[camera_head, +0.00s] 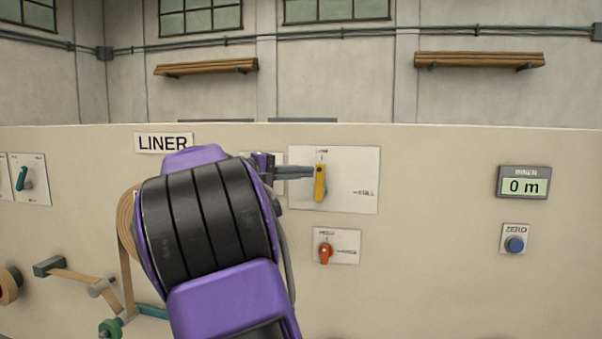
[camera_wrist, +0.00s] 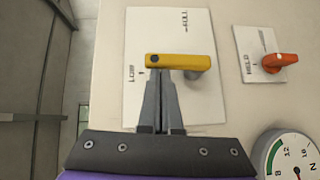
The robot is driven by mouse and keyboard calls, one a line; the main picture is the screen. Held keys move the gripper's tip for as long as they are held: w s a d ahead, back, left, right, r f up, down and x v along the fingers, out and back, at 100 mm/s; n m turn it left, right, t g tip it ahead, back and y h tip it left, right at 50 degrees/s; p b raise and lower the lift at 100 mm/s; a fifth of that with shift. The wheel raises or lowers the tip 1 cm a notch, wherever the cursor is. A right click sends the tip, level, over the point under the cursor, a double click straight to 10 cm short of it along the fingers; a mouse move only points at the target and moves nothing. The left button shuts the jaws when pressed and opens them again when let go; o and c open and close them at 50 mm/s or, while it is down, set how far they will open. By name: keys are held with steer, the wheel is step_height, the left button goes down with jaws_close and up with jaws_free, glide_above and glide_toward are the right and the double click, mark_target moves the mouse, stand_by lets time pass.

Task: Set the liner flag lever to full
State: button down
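The yellow liner flag lever (camera_head: 320,182) sits on a white plate (camera_head: 360,165) on the beige panel, right of the LINER sign (camera_head: 163,143). The lever stands upright with its tip at the LOW mark; the FULL mark is at the plate's right side. In the wrist view the lever (camera_wrist: 180,61) lies level with its tip toward LOW. My gripper (camera_head: 310,172) reaches in from the left, its fingertips beside the lever's upper part. In the wrist view the fingers (camera_wrist: 162,73) are together, with nothing seen between them. Whether they touch the lever is hard to tell.
A red HELD knob (camera_head: 326,253) on a small plate is below the lever. A round gauge (camera_wrist: 291,160) shows in the wrist view. An INNER display (camera_head: 524,184) reading 0 m and a blue ZERO button (camera_head: 515,245) are further right. Rollers with tan strip stand lower left.

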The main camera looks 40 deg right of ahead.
steer(key=s+m+y, duration=0.1)
steer(key=d+r+m+y, duration=0.1)
steer(key=shift+s+d+t+y+p, duration=0.25)
steer(key=shift+s+t+y+p, duration=0.05)
steer(key=shift+s, duration=0.1)
steer(key=s+d+f+m+t+y, duration=0.1)
steer(key=m+t+y, duration=0.1)
steer(key=s+d+f+m+t+y, duration=0.1)
steer(key=s+d+m+t+y, duration=0.1)
steer(key=y, duration=0.1)
steer(key=s+d+m+t+y, duration=0.1)
steer(key=s+y, duration=0.1)
steer(key=shift+d+f+m+t, duration=0.15)
steer(key=shift+f+m+t, duration=0.25)
stand_by(0.6)
stand_by(0.4)
